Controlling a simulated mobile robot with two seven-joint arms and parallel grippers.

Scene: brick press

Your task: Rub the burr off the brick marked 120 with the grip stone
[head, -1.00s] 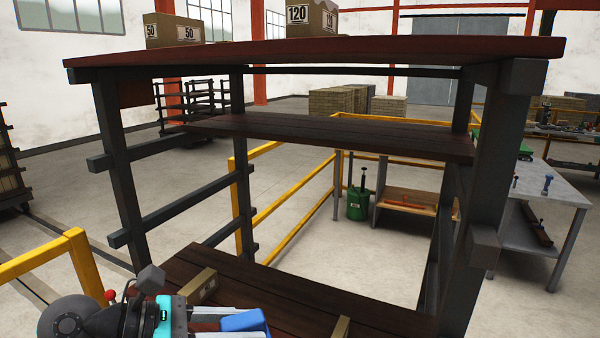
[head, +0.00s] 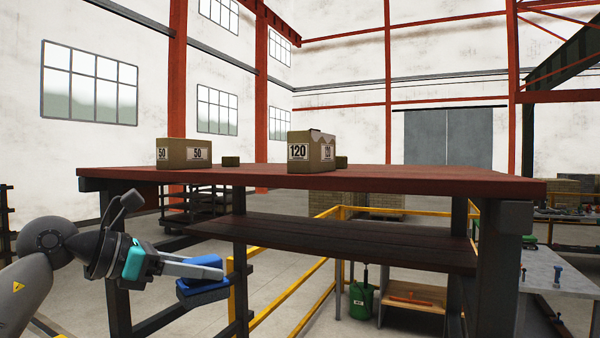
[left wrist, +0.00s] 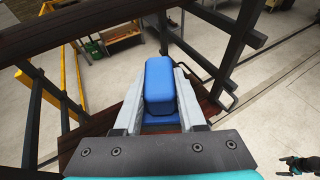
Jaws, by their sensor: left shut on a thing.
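The brick marked 120 (head: 307,152) stands upright on the red-brown top board of the rack, right of the middle of the head view. A rough raised edge shows along its top. My left gripper (head: 208,268) is shut on the blue grip stone (head: 205,290), below and left of the board. The stone also shows in the left wrist view (left wrist: 160,85), between both fingers of the left gripper (left wrist: 160,100). The stone is apart from the brick. A dark gripper (left wrist: 290,165), apparently my right one, shows small at the lower right of the wrist view; its jaws are unclear.
A brick marked 50 (head: 185,153) stands left on the top board (head: 250,178). Posts and a lower shelf (head: 340,240) of the rack are close to my left gripper. The air above the board is clear.

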